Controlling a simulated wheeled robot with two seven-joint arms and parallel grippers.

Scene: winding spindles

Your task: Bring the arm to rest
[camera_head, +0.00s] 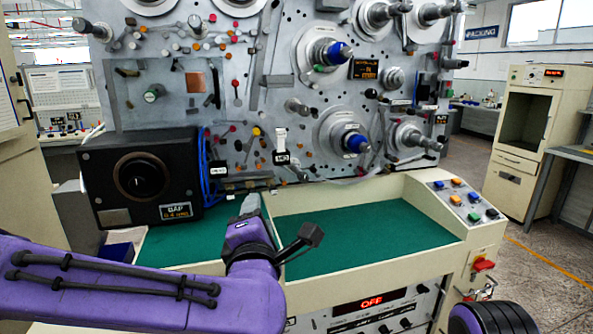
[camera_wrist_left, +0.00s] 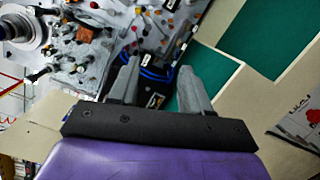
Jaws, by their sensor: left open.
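My left arm comes in from the left, and its gripper (camera_head: 250,204) is over the front of the winding machine, above the green work surface (camera_head: 370,238). In the left wrist view the two grey fingers of this gripper (camera_wrist_left: 160,67) stand apart with nothing held between them. The upright grey machine panel (camera_head: 225,150) carries the spindles. Two spindles have blue caps, an upper one (camera_head: 338,54) and a lower one (camera_head: 357,143). My left gripper is apart from both. My right gripper is not in view.
A black box with a round dial (camera_head: 141,178) stands left of my gripper, with blue cables (camera_head: 212,165) beside it. A sloped button panel (camera_head: 466,199) and a red switch (camera_head: 483,264) are at the right. The green surface right of the gripper is bare.

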